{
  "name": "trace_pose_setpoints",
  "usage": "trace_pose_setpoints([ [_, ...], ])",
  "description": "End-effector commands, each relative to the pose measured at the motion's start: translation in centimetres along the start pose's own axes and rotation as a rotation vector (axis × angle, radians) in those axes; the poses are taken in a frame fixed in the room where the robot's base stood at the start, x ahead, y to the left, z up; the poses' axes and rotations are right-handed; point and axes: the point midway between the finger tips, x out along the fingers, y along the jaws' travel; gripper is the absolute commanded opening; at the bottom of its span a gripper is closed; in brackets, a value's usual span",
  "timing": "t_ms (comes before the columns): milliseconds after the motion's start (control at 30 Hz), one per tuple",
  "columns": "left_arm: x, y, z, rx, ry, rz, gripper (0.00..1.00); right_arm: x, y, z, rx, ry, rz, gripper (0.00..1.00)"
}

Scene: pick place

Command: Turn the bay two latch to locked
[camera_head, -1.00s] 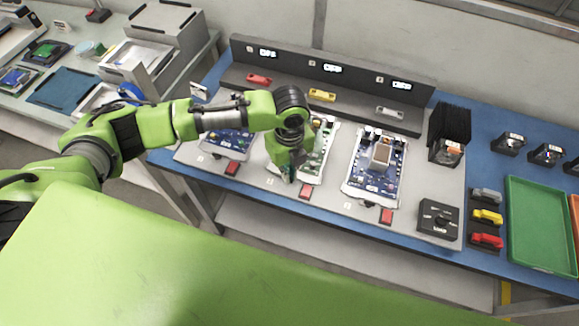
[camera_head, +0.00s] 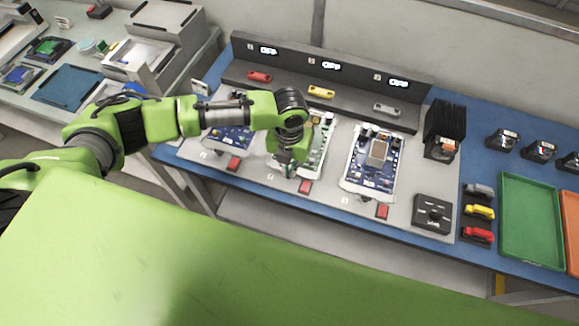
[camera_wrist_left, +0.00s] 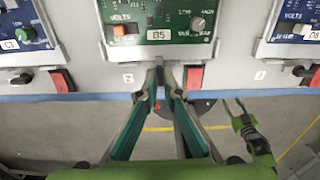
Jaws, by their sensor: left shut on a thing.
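The bay two latch is a small dark lever at the front edge of the middle bay, below a green board (camera_wrist_left: 158,20) labelled B5. My left gripper (camera_head: 287,170) is at this latch, left of the bay's red block (camera_head: 305,187). In the left wrist view its fingers (camera_wrist_left: 161,82) are shut on the latch and hide most of it, so I cannot tell its angle. The matching dark latches of the left bay (camera_wrist_left: 20,78) and right bay (camera_wrist_left: 301,71) are in plain sight. My right gripper (camera_wrist_left: 234,104) shows below, away from the bench, with its fingers apart.
A blue board (camera_head: 374,160) sits in the right bay and another (camera_head: 230,138) in the left bay. A grey rail with displays (camera_head: 330,80) runs along the back.

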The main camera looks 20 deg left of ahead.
Motion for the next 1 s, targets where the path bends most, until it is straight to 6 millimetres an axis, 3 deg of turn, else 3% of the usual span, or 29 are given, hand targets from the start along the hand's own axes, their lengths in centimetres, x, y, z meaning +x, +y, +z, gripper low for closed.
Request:
trace_pose_setpoints([
  [667, -0.04, -0.04, 0.01, 0.061, 0.0, -0.001, 0.0, -0.14, -0.02, 0.02, 0.0, 0.0, 0.0, 0.4],
  [700, -0.04, -0.04, 0.01, 0.061, 0.0, 0.0, 0.14, -0.14, -0.02, 0.01, 0.0, 0.0, 0.0, 0.4],
  [733, -0.04, -0.04, 0.01, 0.061, 0.0, 0.0, 0.22, -0.14, -0.02, 0.01, 0.0, 0.0, 0.0, 0.4],
  [1000, -0.02, -0.02, 0.01, 0.059, 0.0, 0.0, 0.23, -0.13, -0.02, 0.02, 0.0, 0.0, 0.0, 0.4],
])
